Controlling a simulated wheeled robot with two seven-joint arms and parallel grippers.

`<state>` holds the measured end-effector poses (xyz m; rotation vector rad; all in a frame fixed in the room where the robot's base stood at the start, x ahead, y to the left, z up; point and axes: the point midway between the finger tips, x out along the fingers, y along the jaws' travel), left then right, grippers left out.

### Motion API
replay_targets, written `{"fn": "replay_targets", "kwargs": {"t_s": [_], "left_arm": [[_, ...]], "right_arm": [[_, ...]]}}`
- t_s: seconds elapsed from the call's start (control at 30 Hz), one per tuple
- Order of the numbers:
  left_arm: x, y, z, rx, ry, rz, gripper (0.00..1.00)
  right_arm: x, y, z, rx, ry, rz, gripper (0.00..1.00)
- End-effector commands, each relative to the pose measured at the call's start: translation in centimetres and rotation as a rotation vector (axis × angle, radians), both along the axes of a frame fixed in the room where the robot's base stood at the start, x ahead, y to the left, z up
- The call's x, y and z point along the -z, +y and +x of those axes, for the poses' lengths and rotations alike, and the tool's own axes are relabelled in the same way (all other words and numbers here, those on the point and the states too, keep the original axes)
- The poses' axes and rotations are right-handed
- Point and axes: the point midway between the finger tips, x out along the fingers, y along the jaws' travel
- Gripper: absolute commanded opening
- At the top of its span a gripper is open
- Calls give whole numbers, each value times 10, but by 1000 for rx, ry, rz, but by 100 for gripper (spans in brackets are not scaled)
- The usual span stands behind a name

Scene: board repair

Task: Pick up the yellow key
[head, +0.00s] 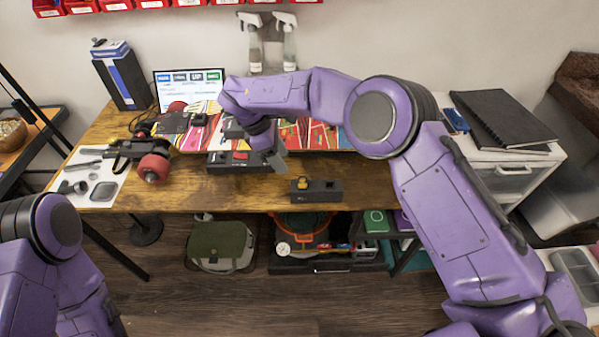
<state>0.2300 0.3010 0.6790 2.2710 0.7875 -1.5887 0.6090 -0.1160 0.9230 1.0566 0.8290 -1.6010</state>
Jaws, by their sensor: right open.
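A small yellow thing, which looks like the yellow key (302,183), sits on the left part of a dark box (327,193) at the front edge of the wooden table. My right gripper (278,163) is open, above the table and up and left of the yellow key, apart from it. Its fingers are small here and partly hidden by the wrist.
A colourful board (312,135) lies behind, partly under my right arm. A red wheel (153,168) and a white sheet with parts (116,184) are on the left. The wooden table (236,192) is bare left of the dark box. A black notebook (505,120) lies on the right cabinet.

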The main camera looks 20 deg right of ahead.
Motion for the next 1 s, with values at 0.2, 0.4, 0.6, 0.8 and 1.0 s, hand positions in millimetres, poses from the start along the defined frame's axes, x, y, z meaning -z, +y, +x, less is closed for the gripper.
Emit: {"fn": "replay_targets", "kwargs": {"t_s": [0.2, 0.4, 0.6, 0.8, 1.0], "left_arm": [[-13, 0, 0, 0, 1, 0, 0], [-35, 0, 0, 0, 1, 0, 0], [-40, 0, 0, 0, 0, 0, 0], [-39, 0, 0, 0, 1, 0, 0], [-39, 0, 0, 0, 1, 0, 0]], "right_arm": [[28, -33, -11, 29, -1, 0, 55], [57, -47, -5, 30, 6, -3, 55], [84, -53, -5, 23, 2, -3, 55], [86, -54, -6, 23, 1, -3, 55], [86, -54, -6, 23, 2, -3, 0]]}}
